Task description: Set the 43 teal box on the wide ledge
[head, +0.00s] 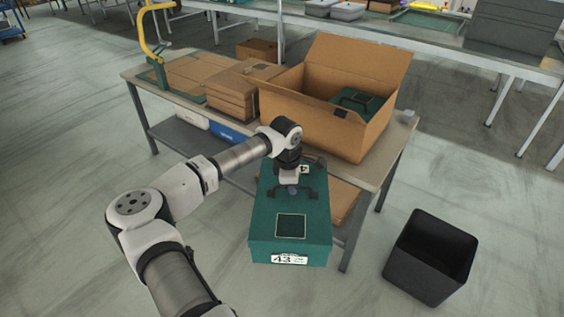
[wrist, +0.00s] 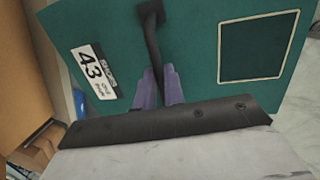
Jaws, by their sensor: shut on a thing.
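The teal box marked 43 (head: 262,225) hangs from my gripper (head: 293,186), in front of the workbench's near edge. Its black handle, a square outline and a white 43 label show on its faces. In the wrist view the purple fingertips (wrist: 158,88) are shut on the black handle (wrist: 152,45), with the teal box (wrist: 190,50) behind them. The box looks held in the air, its underside hidden. I cannot tell for certain which surface is the wide ledge.
The workbench (head: 385,152) carries an open cardboard carton (head: 318,122) with another teal box (head: 371,104) inside, flat cardboard stacks (head: 185,75) and a yellow-handled tool (head: 148,42). A lower shelf holds bins. A black bin (head: 425,267) stands on the floor at right.

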